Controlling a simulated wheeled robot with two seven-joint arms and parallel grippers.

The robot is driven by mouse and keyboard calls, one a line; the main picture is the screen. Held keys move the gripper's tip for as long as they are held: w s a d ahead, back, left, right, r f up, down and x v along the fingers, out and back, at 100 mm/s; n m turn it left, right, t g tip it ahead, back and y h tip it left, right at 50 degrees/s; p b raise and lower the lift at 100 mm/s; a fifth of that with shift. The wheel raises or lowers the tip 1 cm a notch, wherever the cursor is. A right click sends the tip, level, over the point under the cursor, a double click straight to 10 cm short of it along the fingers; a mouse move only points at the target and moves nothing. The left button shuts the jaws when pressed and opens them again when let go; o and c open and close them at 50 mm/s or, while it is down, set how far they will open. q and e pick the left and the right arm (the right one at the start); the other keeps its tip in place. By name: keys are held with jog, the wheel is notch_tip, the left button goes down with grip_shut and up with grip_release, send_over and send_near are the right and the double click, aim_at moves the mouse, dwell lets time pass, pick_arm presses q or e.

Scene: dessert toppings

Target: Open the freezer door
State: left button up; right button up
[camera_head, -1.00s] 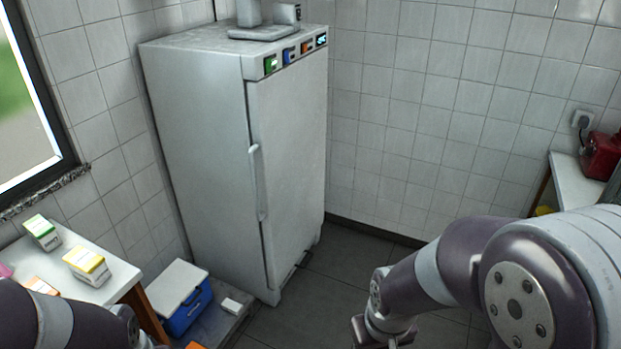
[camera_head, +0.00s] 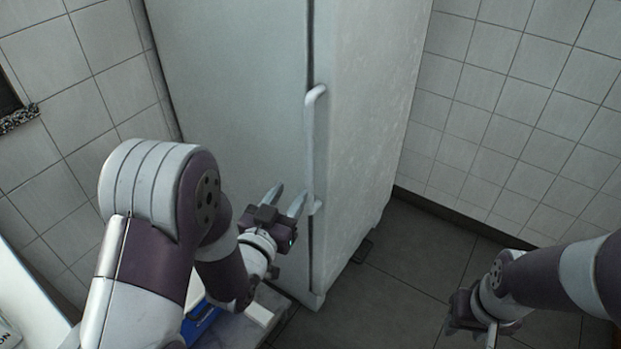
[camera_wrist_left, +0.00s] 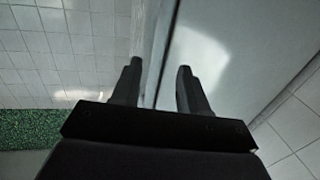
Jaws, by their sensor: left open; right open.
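The tall white freezer (camera_head: 230,70) stands with its door (camera_head: 365,110) shut; a dark seam runs down the door's left edge. The white vertical handle (camera_head: 315,140) is on the door beside this seam. My left gripper (camera_head: 288,194) is open and empty, just left of the handle's lower end and apart from it in the head view. The left wrist view shows its two parted fingers (camera_wrist_left: 158,70) facing the pale freezer surface (camera_wrist_left: 235,60); I cannot clearly pick out the handle there. My right gripper (camera_head: 470,322) is open at the lower right, away from the freezer.
A white table (camera_head: 25,300) is at the lower left.

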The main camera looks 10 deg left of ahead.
aim_at(308, 166)
pick_arm(q)
jog(key=w, duration=0.3)
jog(key=w+d, duration=0.1)
jog(key=w, duration=0.6)
jog(key=shift+w+d+r+b, duration=0.2)
jog(key=shift+w+d+b, duration=0.2)
jog(key=shift+c, duration=0.2)
grip_shut()
